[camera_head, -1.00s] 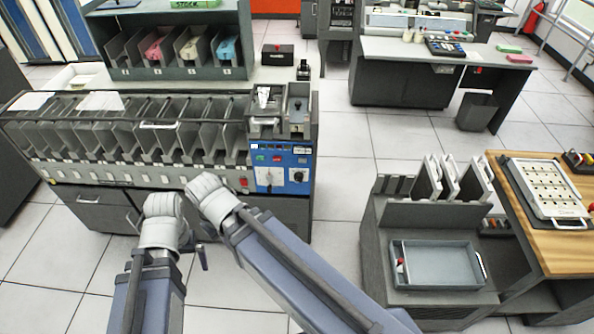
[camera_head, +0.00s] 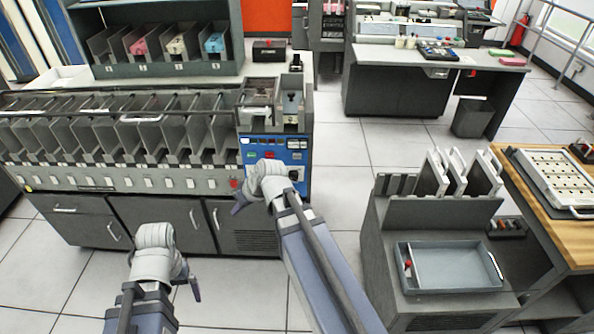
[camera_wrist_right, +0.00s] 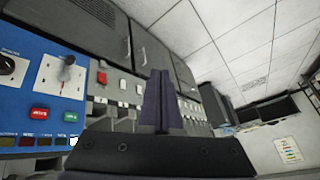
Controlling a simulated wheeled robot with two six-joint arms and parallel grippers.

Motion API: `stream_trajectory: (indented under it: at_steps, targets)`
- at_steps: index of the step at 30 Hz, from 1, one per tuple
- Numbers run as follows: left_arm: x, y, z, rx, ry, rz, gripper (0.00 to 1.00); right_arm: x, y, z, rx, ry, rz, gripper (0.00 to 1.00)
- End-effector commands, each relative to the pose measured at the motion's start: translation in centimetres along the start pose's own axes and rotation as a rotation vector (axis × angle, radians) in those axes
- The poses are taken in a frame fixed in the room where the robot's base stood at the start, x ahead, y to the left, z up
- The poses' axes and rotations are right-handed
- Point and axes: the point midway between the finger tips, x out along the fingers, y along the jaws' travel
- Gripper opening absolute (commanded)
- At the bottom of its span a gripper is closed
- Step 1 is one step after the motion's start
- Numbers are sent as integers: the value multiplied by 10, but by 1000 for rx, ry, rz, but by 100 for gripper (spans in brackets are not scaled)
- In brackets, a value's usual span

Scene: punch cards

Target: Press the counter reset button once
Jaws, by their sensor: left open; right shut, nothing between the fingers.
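The blue control panel (camera_head: 295,150) is at the right end of the long card machine. In the right wrist view the panel (camera_wrist_right: 22,105) shows at the left edge, turned over, with a red button (camera_wrist_right: 39,113), a green button (camera_wrist_right: 73,118), a lever, a knob and a row of small dark windows (camera_wrist_right: 30,140). I cannot read which is the counter reset button. My right gripper (camera_head: 238,206) is shut and empty, in front of the panel's lower left; its fingers also show in the right wrist view (camera_wrist_right: 162,84). My left gripper (camera_head: 194,289) is open, lower left, away from the machine.
The card machine (camera_head: 130,180) has a row of bins above white switches, with a red button (camera_head: 234,183) at its right end. A dark cart with a grey tray (camera_head: 448,268) stands at right, beside a wooden table (camera_head: 545,225). Floor between is clear.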

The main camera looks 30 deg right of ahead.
Motion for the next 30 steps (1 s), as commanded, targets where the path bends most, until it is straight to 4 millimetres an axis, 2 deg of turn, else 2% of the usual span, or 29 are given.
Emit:
stream_trajectory:
  at_steps: [1,3,9,15,21,25,30]
  targets:
    - [27,3,-2,0,0,0,100,17,28,2,21,57,5,0]
    - [43,4,-2,0,0,0,100,21,56,-4,41,135,12,0]
    - [86,8,-5,0,0,0,100,22,136,-11,93,340,63,0]
    - [116,11,-7,0,0,0,100,12,203,-8,135,492,134,0]
    - [131,12,-8,0,0,0,100,2,241,-3,160,575,185,0]
    - [134,13,-8,0,0,0,100,-2,251,-2,165,596,200,0]
    - [134,13,-8,0,0,0,100,-4,253,-2,167,603,204,0]
